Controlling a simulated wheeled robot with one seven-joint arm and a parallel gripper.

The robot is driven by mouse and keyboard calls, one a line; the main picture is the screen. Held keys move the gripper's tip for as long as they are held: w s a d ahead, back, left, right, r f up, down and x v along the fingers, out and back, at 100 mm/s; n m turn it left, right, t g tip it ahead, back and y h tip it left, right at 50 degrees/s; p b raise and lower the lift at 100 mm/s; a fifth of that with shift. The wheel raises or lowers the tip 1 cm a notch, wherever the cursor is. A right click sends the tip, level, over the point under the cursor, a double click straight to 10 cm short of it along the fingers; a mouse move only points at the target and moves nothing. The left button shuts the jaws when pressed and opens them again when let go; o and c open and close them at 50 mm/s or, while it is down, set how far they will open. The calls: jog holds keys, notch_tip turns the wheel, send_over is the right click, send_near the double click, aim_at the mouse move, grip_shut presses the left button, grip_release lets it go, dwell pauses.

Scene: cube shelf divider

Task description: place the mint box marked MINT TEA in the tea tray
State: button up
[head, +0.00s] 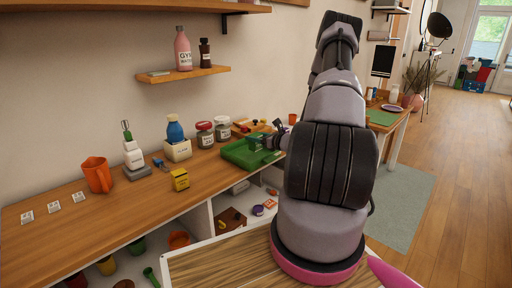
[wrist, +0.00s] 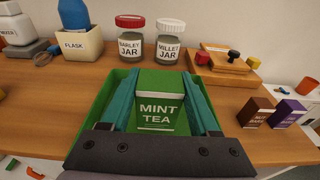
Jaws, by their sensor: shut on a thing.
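The mint box (wrist: 158,112), green with the label MINT TEA facing the wrist camera, is upright between the teal fingers of my gripper (wrist: 160,102). My gripper is shut on its two sides. The green tray (wrist: 82,149) lies under and around the box in the wrist view. In the head view the tray (head: 238,158) is on the wooden counter, with my gripper (head: 264,142) and the box (head: 255,144) over its right part. I cannot tell whether the box touches the tray floor.
Behind the tray stand the BARLEY JAR (wrist: 131,40), the MILLET JAR (wrist: 168,42) and a wooden board with knobs (wrist: 230,65). A beige FLASK holder (wrist: 83,46) is at the left. Brown (wrist: 256,112) and purple (wrist: 287,113) boxes are at the right.

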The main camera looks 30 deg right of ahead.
aim_at(259, 146)
jog(key=shift+f, duration=2.05)
jog(key=shift+a+f, duration=0.1)
jog(key=o, duration=1.4)
